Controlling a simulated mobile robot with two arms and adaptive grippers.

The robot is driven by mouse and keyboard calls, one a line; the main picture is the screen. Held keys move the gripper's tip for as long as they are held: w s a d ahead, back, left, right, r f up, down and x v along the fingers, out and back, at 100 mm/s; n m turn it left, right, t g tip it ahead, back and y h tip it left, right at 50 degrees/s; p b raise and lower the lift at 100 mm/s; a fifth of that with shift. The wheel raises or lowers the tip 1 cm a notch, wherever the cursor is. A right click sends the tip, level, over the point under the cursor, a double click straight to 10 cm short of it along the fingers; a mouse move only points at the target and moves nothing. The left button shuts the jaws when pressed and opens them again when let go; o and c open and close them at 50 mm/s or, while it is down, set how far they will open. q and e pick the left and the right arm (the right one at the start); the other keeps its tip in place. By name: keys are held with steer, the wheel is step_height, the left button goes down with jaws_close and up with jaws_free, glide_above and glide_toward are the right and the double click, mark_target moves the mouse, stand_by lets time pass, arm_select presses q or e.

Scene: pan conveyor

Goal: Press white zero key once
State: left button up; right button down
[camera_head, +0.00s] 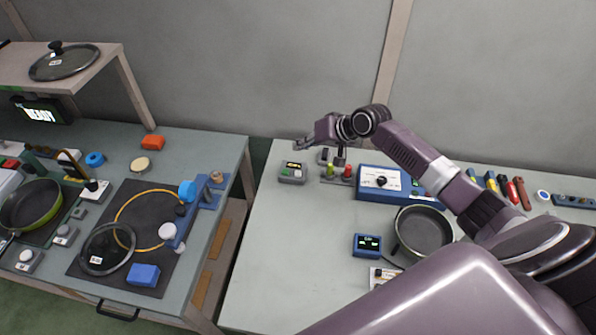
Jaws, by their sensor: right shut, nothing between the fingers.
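My right gripper (303,144) is at the back of the right table, at the end of the arm that reaches in from the right. It is shut and empty. I cannot make out a white zero key with certainty. A dark blue box with a lit display (367,245) stands further forward, with a small white-topped unit (384,278) near it. My left gripper is not in view.
A dark pan (423,231) sits beside my arm. The right table (285,255) is clear at front left. The left table holds a green pan (30,205).

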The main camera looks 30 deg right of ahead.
steer(key=f, duration=0.1)
steer(key=b, duration=0.7)
glide_above(300, 173)
step_height(300, 173, down, 7)
steer(key=shift+s+r, duration=0.1)
steer(key=shift+r, duration=0.05)
steer(key=shift+f+b, duration=0.4)
steer(key=shift+f, duration=0.2)
steer(key=shift+f, duration=0.15)
stand_by(0.3)
steer(key=shift+f, duration=0.3)
